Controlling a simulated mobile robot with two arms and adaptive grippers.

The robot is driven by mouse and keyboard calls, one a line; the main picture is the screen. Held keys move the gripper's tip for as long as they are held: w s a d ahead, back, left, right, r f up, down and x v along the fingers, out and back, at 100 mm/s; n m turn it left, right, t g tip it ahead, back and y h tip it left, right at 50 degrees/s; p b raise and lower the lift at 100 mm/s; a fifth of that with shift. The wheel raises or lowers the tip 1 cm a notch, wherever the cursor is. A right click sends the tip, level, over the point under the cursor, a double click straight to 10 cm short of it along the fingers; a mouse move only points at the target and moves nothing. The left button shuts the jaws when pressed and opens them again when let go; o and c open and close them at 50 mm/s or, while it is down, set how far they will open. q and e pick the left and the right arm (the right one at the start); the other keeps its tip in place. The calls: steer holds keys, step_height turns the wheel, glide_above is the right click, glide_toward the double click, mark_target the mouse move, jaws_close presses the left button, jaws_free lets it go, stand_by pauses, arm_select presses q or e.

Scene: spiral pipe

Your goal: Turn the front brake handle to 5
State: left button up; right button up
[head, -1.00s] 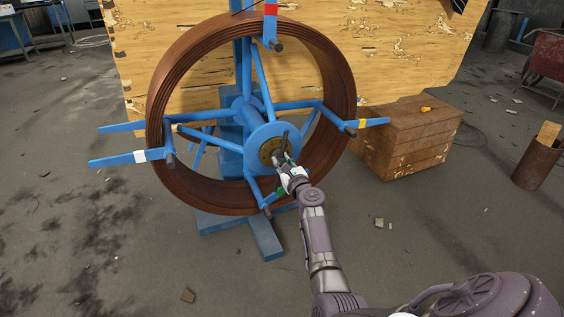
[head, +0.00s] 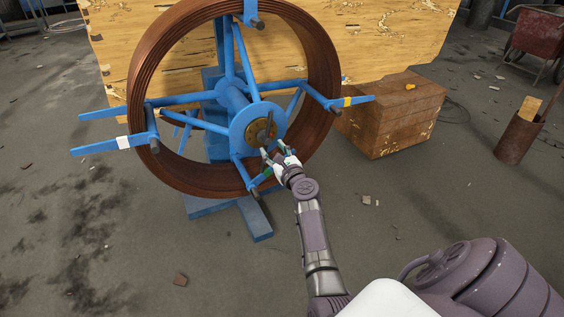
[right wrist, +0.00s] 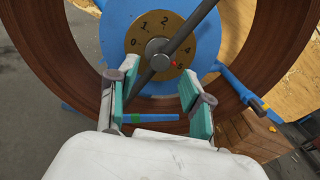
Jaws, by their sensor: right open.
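The brake handle (head: 269,123) is a dark bar across a round brass dial (head: 254,133) at the blue hub of the reel. In the right wrist view the handle (right wrist: 190,32) runs from lower left to upper right over the dial (right wrist: 138,58). The numbers 0, 1, 2 and 4 show, with a red mark at the lower right, near what looks like the 5. My right gripper (head: 274,151) is open and empty just below the dial. My left gripper is out of view.
Blue spokes and a brown coil ring (head: 325,70) surround the hub. A spoke with a green band (right wrist: 150,118) passes below my fingers. A wooden crate (head: 395,125) stands to the right, and a wooden wall (head: 390,35) behind.

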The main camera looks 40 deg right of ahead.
steer(key=v, duration=0.7)
steer(key=shift+s, duration=0.1)
